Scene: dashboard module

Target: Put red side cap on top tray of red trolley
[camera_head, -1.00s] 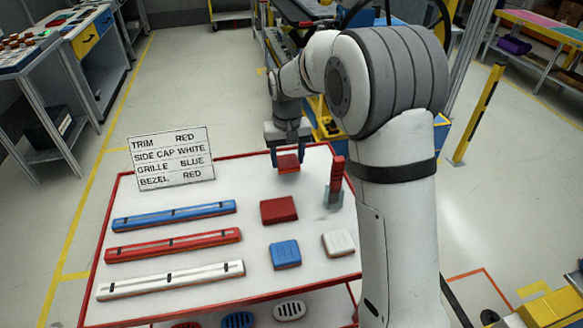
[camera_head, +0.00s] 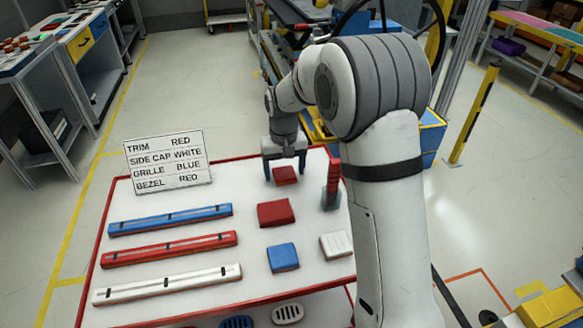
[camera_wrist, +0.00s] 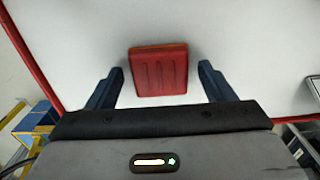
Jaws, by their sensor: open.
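The red side cap (camera_head: 286,175) lies flat on the white top tray (camera_head: 235,180) of the red trolley, near its far edge. In the wrist view the red side cap (camera_wrist: 160,72) shows its ribbed face, with clear gaps to both fingers. My gripper (camera_head: 284,171) is open around it, pointing down, one dark finger on each side. The fingers also show in the wrist view (camera_wrist: 161,80). My arm hides part of the tray's right side.
On the tray are a larger red piece (camera_head: 276,212), a blue piece (camera_head: 283,257), a white ribbed piece (camera_head: 337,245) and blue, red and white trim bars (camera_head: 170,249). A label sign (camera_head: 168,163) stands at the far left, and a red upright piece (camera_head: 333,182) stands close right.

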